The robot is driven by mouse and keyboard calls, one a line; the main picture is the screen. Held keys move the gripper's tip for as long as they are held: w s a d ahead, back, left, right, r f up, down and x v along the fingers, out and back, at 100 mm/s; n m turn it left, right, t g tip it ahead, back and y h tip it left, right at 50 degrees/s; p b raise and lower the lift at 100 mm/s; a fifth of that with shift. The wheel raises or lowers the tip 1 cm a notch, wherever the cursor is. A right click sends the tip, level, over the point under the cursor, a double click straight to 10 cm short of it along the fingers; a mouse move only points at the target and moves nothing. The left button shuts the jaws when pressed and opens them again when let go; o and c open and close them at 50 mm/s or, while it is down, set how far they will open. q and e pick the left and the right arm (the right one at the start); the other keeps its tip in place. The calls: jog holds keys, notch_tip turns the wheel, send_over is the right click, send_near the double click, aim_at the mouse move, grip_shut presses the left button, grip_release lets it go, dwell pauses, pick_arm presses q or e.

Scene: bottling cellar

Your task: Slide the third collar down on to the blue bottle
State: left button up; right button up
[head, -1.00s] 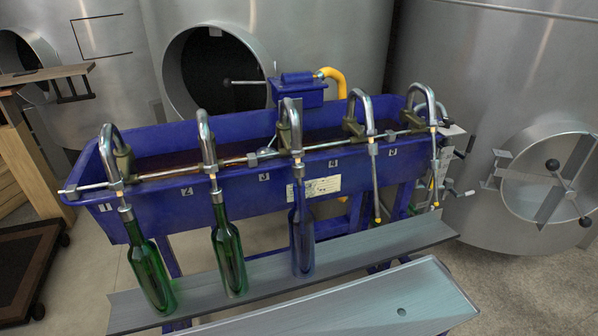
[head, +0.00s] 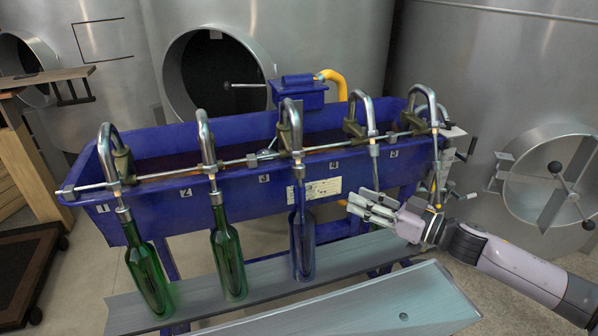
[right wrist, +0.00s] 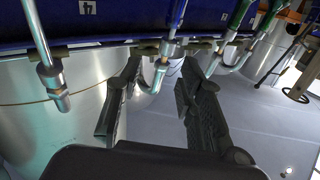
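The blue bottle (head: 302,245) stands upright under the third spout (head: 291,125), on the metal shelf. The third collar (head: 299,172) is a small metal sleeve on that spout's tube, above the bottle's mouth and apart from it. My right gripper (head: 356,203) is open and empty, to the right of the blue bottle's neck and clear of it. In the right wrist view the scene is upside down; the blue bottle's neck (right wrist: 179,13) and the third collar (right wrist: 169,48) show beyond the open fingers (right wrist: 162,75). My left gripper is not in view.
Green bottles (head: 149,275) (head: 229,260) stand under spouts one and two, with collars (head: 124,213) (head: 215,198) at their mouths. Spouts four (head: 362,110) and five (head: 425,105) have no bottles. The blue trough (head: 170,205) is behind; a front ledge (head: 350,312) is bare.

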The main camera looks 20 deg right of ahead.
aim_at(299, 171)
jog(key=shift+n+g+y, duration=0.3)
jog(key=shift+g+y, duration=0.1)
jog(key=shift+y, duration=0.1)
jog(key=p+x, duration=0.1)
jog(key=x, duration=0.4)
jog(key=r+p+x, duration=0.1)
jog(key=x, duration=0.5)
jog(key=r+p+x, duration=0.1)
jog(key=x, duration=0.4)
jog(key=shift+a, duration=0.45)
jog(key=shift+w+a, duration=0.15)
jog(key=shift+c, duration=0.2)
